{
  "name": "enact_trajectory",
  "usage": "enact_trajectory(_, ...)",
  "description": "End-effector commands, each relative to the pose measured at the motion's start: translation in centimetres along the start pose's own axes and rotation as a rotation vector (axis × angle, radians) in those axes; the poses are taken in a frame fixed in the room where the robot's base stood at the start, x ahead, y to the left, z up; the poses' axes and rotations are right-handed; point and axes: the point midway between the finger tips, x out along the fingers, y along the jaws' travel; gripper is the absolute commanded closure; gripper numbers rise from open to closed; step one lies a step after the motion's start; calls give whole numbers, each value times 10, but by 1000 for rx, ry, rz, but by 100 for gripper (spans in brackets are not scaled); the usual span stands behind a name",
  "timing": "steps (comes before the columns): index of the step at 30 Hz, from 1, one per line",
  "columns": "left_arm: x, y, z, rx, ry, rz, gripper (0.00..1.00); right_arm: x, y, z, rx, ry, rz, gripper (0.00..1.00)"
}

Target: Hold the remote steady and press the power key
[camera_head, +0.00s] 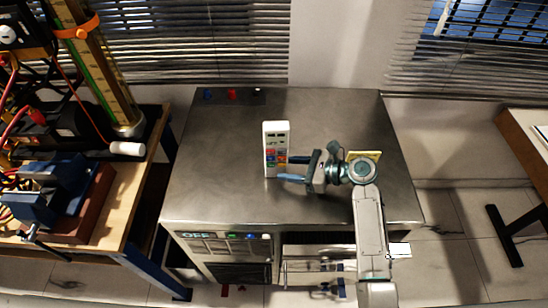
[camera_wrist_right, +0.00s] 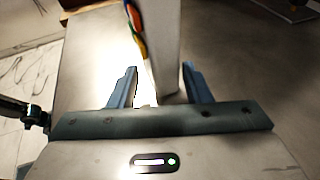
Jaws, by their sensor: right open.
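The white remote (camera_head: 276,137) appears to stand on end on the metal cabinet top, with its coloured keys on the face seen in the head view. My right gripper (camera_head: 286,168) comes from the right, low at the remote. It is open, with its two blue fingers apart. In the right wrist view the remote (camera_wrist_right: 162,45) rises between the fingers (camera_wrist_right: 158,68), its coloured keys on the left side. A gap shows beside the left finger; I cannot tell whether either finger touches. The power key cannot be picked out. My left gripper is not in view.
The metal cabinet top (camera_head: 220,150) is mostly clear around the remote. A blue and a red button (camera_head: 231,95) sit at its back left. A wooden bench (camera_head: 130,195) with a blue vise (camera_head: 55,190) and wired equipment stands at the left. Another table (camera_head: 530,130) is at the right.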

Motion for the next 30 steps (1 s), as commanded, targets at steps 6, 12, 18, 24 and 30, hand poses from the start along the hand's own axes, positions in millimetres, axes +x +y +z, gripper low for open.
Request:
enact_trajectory(6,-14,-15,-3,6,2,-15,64,23,0,5,2,0,2,56)
enact_trajectory(12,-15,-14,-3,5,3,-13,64,31,0,3,2,1,1,56)
enact_trajectory(18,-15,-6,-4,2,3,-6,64,32,0,2,1,1,1,56)
enact_trajectory(24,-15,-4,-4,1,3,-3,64,32,0,2,1,2,1,82)
enact_trajectory(30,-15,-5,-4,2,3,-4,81,32,0,2,1,2,1,86)
